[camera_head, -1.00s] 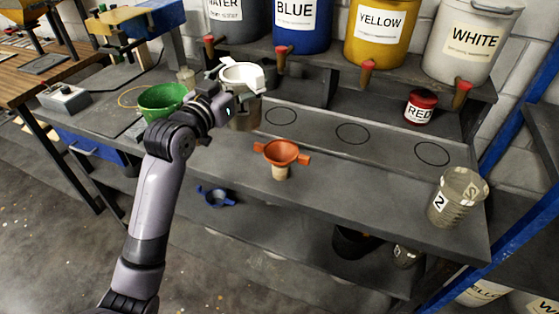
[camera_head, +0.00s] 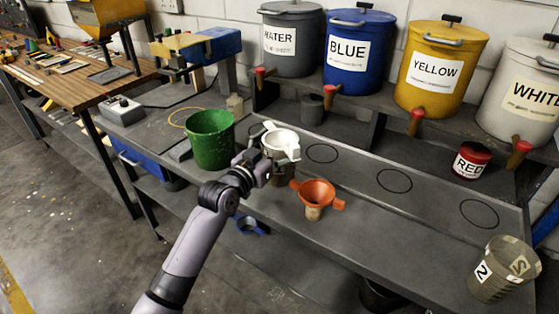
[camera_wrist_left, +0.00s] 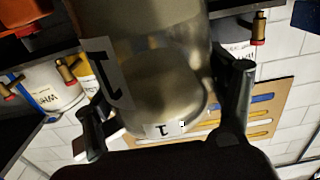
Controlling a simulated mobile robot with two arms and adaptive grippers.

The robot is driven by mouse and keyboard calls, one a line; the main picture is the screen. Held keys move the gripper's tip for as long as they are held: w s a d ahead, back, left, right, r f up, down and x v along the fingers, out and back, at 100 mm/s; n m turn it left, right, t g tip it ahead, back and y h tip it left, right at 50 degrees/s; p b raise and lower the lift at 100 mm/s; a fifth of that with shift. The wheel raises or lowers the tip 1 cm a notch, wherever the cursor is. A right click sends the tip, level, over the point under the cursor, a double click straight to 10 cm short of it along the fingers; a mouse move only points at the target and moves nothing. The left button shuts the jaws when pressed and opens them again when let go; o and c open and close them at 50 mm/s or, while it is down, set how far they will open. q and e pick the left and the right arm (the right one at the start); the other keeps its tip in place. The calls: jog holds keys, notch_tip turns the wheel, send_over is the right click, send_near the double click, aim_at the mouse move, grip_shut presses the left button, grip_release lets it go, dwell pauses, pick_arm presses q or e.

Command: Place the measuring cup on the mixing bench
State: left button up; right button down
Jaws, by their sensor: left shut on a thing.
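A clear measuring cup (camera_head: 279,170) with a white funnel (camera_head: 281,143) at its top is in my left gripper (camera_head: 264,168). The left wrist view shows the cup (camera_wrist_left: 160,85) close up, marked 1, between the two fingers of the left gripper (camera_wrist_left: 170,105). The gripper is shut on it. The cup is over the grey mixing bench (camera_head: 370,240), between a green bucket and an orange funnel. Its base is partly hidden, so I cannot tell whether it touches the bench. My right gripper is out of view.
The green bucket (camera_head: 212,140) is left of the cup and the orange funnel (camera_head: 317,192) right of it. A second measuring cup (camera_head: 500,272), marked 2, stands at the right end. A red pot (camera_head: 471,160) and labelled buckets are behind. Bench room right of the orange funnel is clear.

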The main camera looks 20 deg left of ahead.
pick_arm(q)
jog(key=shift+f, duration=2.45)
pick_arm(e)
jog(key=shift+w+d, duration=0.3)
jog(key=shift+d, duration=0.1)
pick_arm(q)
jog(key=shift+f, duration=0.1)
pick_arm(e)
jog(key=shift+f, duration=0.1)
pick_arm(q)
jog(key=o, duration=1.5)
jog(key=shift+f, duration=0.2)
jog(key=o, duration=0.5)
jog(key=shift+c, duration=0.2)
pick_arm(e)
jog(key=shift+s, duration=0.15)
pick_arm(q)
jog(key=shift+r, duration=0.1)
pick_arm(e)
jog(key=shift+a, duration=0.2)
